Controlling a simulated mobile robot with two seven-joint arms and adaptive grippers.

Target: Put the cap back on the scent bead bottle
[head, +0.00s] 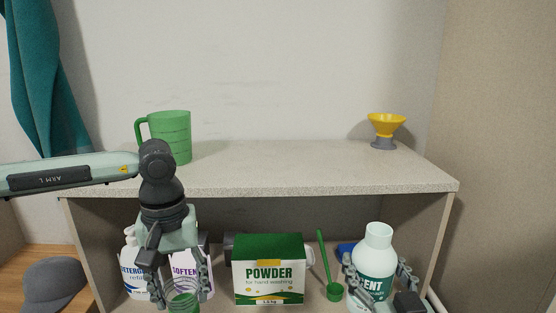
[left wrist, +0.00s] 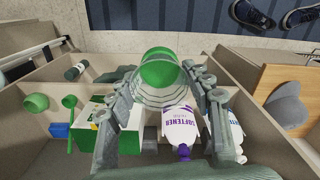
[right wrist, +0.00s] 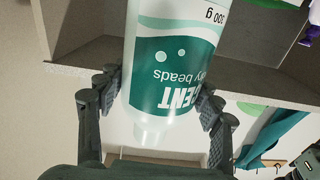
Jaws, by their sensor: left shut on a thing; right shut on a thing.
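The scent bead bottle (head: 378,236) is white with a teal label and stands upright at the lower right, its narrow neck bare. My right gripper (head: 380,276) is shut around its body; the right wrist view shows the bottle (right wrist: 170,75) between both fingers. The cap (left wrist: 158,72) is a cup with clear ribbed sides and a green end. My left gripper (left wrist: 162,85) is shut on it. In the head view the cap (head: 183,303) shows at the bottom edge below my left gripper (head: 178,282), left of the bottle and well apart from it.
A powder box (head: 268,270) and a green scoop (head: 333,288) lie between the two grippers. Softener (head: 207,275) and detergent (head: 131,275) bottles stand behind my left gripper. The upper shelf (head: 280,165) carries a green jug (head: 172,135) and a yellow funnel (head: 386,125).

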